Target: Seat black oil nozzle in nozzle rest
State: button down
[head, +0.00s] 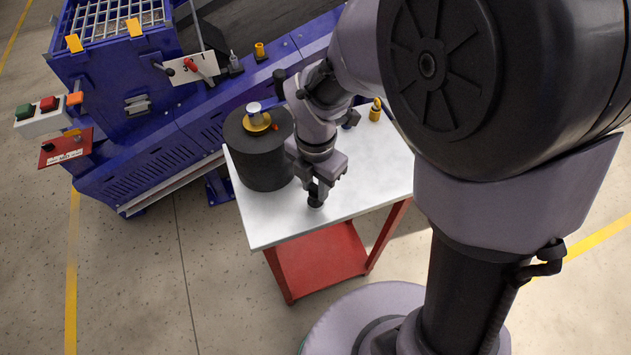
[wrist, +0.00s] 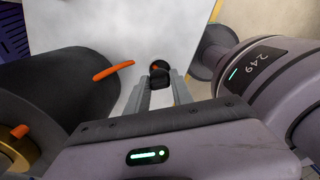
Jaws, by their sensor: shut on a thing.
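My gripper (head: 317,196) is low over the front part of the white tabletop, right of a large black drum. It is shut on a small dark piece (head: 315,203), which looks like the black oil nozzle. In the wrist view the black nozzle (wrist: 159,79) shows as a rounded dark end between the fingertips. A second dark round shape lies just beyond it, and I cannot tell whether it is part of the nozzle or the rest. The nozzle's lower end is hidden. I cannot clearly pick out the nozzle rest in either view.
The black drum (head: 262,160) with a brass and silver top stands close left of my gripper. An orange bar (wrist: 113,71) shows beside it. A small yellow container (head: 375,111) stands at the table's back. The blue machine (head: 150,150) is behind. The tabletop's front (head: 265,230) is clear.

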aim_at(315, 186)
jog(key=shift+f+b, duration=0.9)
jog(key=shift+f, duration=0.4)
jog(key=c, duration=1)
grip_release()
jog(key=shift+c, duration=0.2)
notch_tip(315, 186, up, 17)
jog(key=p, duration=0.8)
jog(key=shift+r, duration=0.2)
jog(key=s+d+r+m+t+b, duration=0.1)
jog(key=s+d+m+t, duration=0.1)
jog(key=m, duration=0.8)
jog(key=s+d+r+m+t+y+b, duration=0.1)
jog(key=s+m, duration=0.4)
jog(key=m, duration=0.6)
jog(key=s+d+r+m+t+y+b, duration=0.1)
jog(key=s+d+r+m+t+b, duration=0.1)
jog(key=m, duration=0.8)
jog(key=shift+s+d+r+m+t, duration=0.2)
jog(key=shift+s+d+m+t, duration=0.15)
jog(key=shift+s+d, duration=0.7)
